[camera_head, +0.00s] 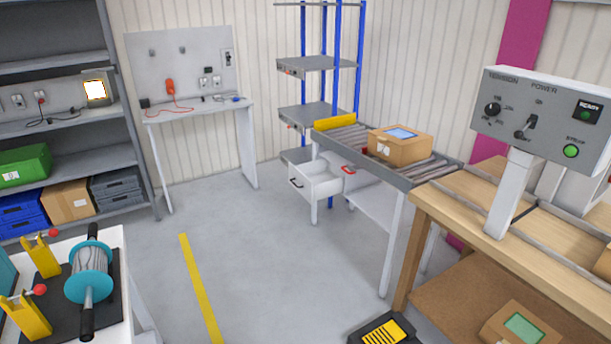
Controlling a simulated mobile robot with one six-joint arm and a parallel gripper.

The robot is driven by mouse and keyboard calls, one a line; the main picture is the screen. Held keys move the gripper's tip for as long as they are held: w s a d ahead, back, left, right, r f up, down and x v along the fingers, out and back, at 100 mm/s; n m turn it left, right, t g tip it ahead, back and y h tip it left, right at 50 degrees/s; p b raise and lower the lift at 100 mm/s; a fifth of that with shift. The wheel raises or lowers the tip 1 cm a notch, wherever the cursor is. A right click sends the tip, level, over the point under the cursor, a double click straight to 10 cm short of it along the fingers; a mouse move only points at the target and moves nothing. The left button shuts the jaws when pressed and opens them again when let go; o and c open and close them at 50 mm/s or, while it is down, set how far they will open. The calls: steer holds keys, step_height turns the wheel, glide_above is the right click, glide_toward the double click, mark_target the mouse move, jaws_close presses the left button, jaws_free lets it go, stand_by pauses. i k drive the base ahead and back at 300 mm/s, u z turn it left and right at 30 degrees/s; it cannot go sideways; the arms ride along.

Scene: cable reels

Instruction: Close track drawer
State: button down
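A white drawer (318,183) sits under the far left end of the roller track (345,140). It stands pulled out toward the left, and its hollow inside shows from above. A dark handle (296,183) is on its front face. A red handle-like part (348,169) shows at the track's side, just right of the drawer. My gripper is not in view, so its place relative to the drawer cannot be told.
A cardboard box (399,145) lies on the rollers, with a yellow stop (334,122) at the track's end. A wooden bench (480,240) with a control box (540,115) stands right. A reel stand (88,270) is at lower left. The middle floor is clear.

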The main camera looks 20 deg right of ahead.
mark_target(316, 181)
steer(key=i, duration=2.6)
steer(key=u, duration=4.2)
steer(key=i, duration=0.1)
steer(key=z, duration=2.8)
steer(key=i, duration=0.35)
steer(key=z, duration=0.05)
